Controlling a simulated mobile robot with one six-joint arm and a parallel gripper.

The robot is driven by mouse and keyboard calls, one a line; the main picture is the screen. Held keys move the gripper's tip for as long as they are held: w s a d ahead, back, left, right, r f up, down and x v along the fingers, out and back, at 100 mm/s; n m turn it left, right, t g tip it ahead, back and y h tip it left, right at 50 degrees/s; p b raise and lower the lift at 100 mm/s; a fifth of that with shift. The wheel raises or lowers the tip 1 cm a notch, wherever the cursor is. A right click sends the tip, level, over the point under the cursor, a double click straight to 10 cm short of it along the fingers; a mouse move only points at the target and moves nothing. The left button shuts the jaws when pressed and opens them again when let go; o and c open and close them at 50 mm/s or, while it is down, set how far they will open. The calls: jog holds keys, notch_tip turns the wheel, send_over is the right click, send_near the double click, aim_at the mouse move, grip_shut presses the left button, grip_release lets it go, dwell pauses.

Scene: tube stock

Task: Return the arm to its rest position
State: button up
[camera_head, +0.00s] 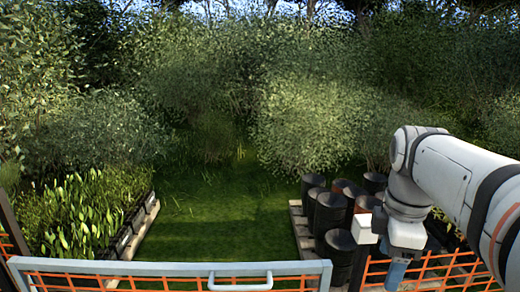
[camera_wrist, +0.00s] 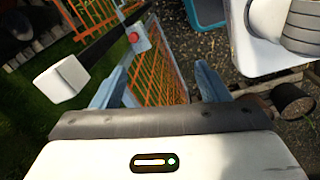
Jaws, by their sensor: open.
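My arm reaches in from the right side of the head view, with its wrist bent downward. My gripper (camera_head: 397,272) hangs at the lower right, in front of the orange mesh fence. In the wrist view my gripper (camera_wrist: 158,88) has its two blue-grey fingers spread wide apart. Nothing is between them; orange mesh and dark gravel show beyond.
An orange mesh fence with a grey top rail (camera_head: 120,267) and a white handle (camera_head: 240,282) crosses the front. Black pots (camera_head: 330,212) stand on a pallet at right, near my wrist. Potted plants (camera_head: 85,215) fill the left bed. Grass (camera_head: 215,210) between is clear.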

jog(key=s+a+f+m+t, duration=0.1)
jog(key=s+a+f+m, duration=0.1)
jog(key=a+f+m, duration=0.2)
jog(key=s+a+f+m+t, duration=0.1)
jog(key=s+a+f+m, duration=0.1)
jog(key=a+f+m, duration=0.2)
jog(key=shift+s+f+m+t, duration=0.35)
jog(key=shift+f+m, duration=1.3)
jog(key=shift+m, duration=1.65)
